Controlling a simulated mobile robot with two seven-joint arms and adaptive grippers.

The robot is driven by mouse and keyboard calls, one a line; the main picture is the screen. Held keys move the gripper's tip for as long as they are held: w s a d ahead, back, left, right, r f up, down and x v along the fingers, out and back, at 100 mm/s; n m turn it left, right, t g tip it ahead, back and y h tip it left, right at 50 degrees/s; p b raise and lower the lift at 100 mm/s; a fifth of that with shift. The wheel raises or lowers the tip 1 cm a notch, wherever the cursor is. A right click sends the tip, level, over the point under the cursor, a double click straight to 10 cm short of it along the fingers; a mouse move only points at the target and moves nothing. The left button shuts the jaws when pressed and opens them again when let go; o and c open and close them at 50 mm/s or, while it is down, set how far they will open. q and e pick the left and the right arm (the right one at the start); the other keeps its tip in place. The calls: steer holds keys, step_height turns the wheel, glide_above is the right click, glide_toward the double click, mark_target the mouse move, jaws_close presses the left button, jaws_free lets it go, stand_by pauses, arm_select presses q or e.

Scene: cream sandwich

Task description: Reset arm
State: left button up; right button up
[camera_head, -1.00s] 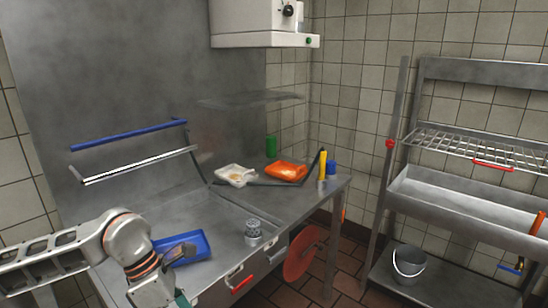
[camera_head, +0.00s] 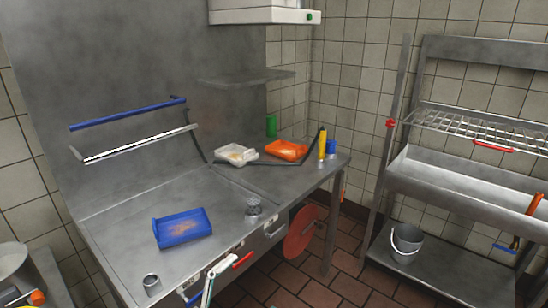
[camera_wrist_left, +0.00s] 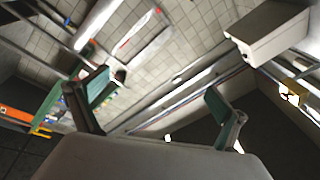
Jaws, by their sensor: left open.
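My left gripper (camera_wrist_left: 160,108) shows in the left wrist view, its two teal-lined fingers spread wide apart with nothing between them. Behind it are tiled walls, metal rails and a pale box-shaped unit (camera_wrist_left: 268,35), all tilted. The right gripper is not visible.
The steel counter holds a blue tray (camera_head: 182,229), a small metal cup (camera_head: 151,284), a metal shaker (camera_head: 254,206), a white tray (camera_head: 237,154), an orange tray (camera_head: 287,150) and bottles (camera_head: 322,146). A shelf rack with a grey bucket (camera_head: 405,244) stands right.

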arm_select(q)
steer(key=s+a+f+n+y, duration=0.2)
steer(key=a+f+n+y, duration=0.25)
steer(key=f, duration=0.35)
steer(key=s+a+f+n+y, duration=0.2)
steer(key=a+f+n+y, duration=0.3)
steer(key=f, duration=0.3)
steer(key=s+a+f+n+g+y, duration=0.2)
steer(key=s+a+f+n+g, duration=0.2)
steer(key=s+f, duration=0.6)
steer(key=shift+a+f+n, duration=0.65)
steer(key=shift+a+f, duration=0.25)
steer(key=shift+a, duration=0.15)
